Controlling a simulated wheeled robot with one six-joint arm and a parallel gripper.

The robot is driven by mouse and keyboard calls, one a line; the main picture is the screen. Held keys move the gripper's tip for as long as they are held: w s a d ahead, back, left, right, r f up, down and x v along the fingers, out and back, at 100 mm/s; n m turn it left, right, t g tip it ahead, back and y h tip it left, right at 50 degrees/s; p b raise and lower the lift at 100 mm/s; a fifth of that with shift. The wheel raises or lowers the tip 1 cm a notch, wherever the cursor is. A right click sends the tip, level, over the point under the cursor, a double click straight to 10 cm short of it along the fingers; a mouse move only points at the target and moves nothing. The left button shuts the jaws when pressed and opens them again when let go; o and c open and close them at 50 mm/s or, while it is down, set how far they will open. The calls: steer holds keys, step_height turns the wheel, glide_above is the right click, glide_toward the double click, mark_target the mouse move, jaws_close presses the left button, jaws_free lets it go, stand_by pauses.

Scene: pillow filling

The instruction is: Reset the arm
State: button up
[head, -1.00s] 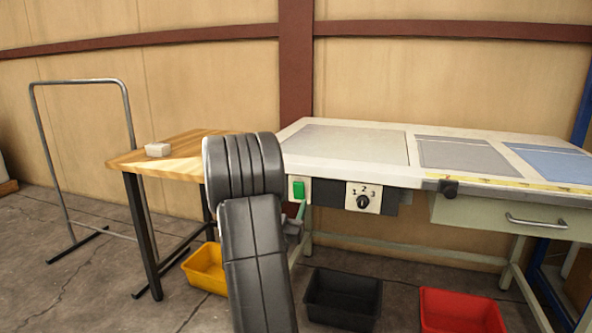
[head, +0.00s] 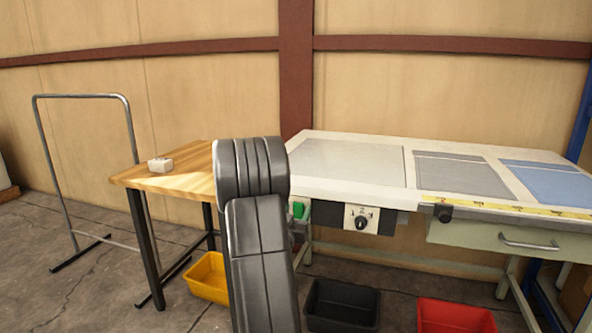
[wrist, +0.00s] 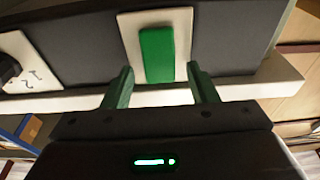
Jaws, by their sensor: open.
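My gripper shows in the wrist view (wrist: 162,88) with its two green fingers apart and nothing between them. Beyond the fingers is a green rocker switch (wrist: 157,54) on a white plate, on the dark front panel of the white workbench. In the head view the green switch (head: 299,210) shows just right of my arm. My arm's dark links rise in the middle of the head view and hide most of the gripper. I cannot tell whether the fingertips touch the switch plate.
The white workbench (head: 365,192) has a numbered dial (head: 361,219), a drawer (head: 497,238), and grey and blue cloths on top. A wooden table (head: 196,182) holds a small white box (head: 160,164). Yellow (head: 207,278), black (head: 343,304) and red (head: 456,316) bins stand on the floor. A metal rack stands left.

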steer(key=shift+w+r+g+y+p, duration=0.1)
steer(key=shift+r+g+y+p, duration=0.45)
steer(key=shift+p, duration=2.7)
steer(key=s+a+g, duration=0.1)
steer(key=s+a, duration=0.2)
steer(key=s, duration=1.1)
steer(key=shift+a+f, duration=0.15)
steer(key=shift+f, duration=0.15)
steer(key=shift+g, duration=0.25)
